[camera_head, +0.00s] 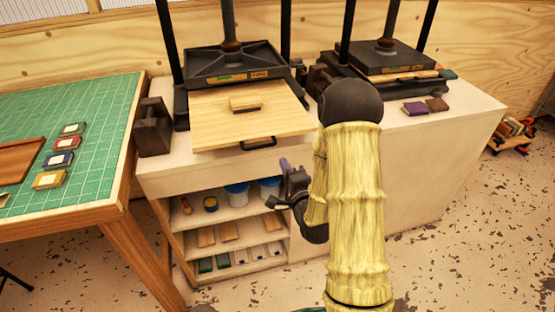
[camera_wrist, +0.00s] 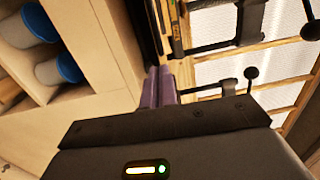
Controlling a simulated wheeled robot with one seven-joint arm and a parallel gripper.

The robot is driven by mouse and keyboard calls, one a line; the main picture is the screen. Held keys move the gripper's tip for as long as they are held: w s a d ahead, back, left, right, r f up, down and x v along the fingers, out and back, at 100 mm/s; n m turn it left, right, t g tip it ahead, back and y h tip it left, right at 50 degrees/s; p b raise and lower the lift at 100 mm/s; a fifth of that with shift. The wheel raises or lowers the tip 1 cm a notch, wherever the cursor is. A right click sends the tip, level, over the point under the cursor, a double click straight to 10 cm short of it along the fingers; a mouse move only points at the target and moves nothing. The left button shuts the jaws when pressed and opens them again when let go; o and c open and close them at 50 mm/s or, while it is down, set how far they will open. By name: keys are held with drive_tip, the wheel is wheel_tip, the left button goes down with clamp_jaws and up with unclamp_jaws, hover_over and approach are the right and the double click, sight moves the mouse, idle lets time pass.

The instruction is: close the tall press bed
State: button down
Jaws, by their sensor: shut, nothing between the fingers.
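The left press (camera_head: 232,62) has a black frame with tall posts and a screw. Its pale wooden bed (camera_head: 215,122) is slid out toward me, past the counter's front edge. A black bar handle (camera_head: 258,143) is on the bed's front edge, and a small wooden block (camera_head: 245,103) lies on top. My gripper (camera_head: 284,163) is shut and empty, its purple fingers just below and right of the handle in the head view. Touching or apart cannot be told. In the wrist view my gripper's purple fingers (camera_wrist: 160,84) are together, near the counter edge.
A second press (camera_head: 385,60) stands at right with its bed in, partly behind my arm. Purple and brown blocks (camera_head: 425,106) lie beside it. The white counter (camera_head: 430,150) has open shelves (camera_head: 230,232) with tubs below. A table with a green mat (camera_head: 75,115) is at left.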

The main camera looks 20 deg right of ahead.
drive_tip(key=w+p, duration=0.1)
drive_tip(key=w, duration=0.5)
drive_tip(key=shift+w+a+r+p, duration=0.15)
drive_tip(key=shift+w+a+p, duration=0.05)
drive_tip(key=shift+p, duration=0.15)
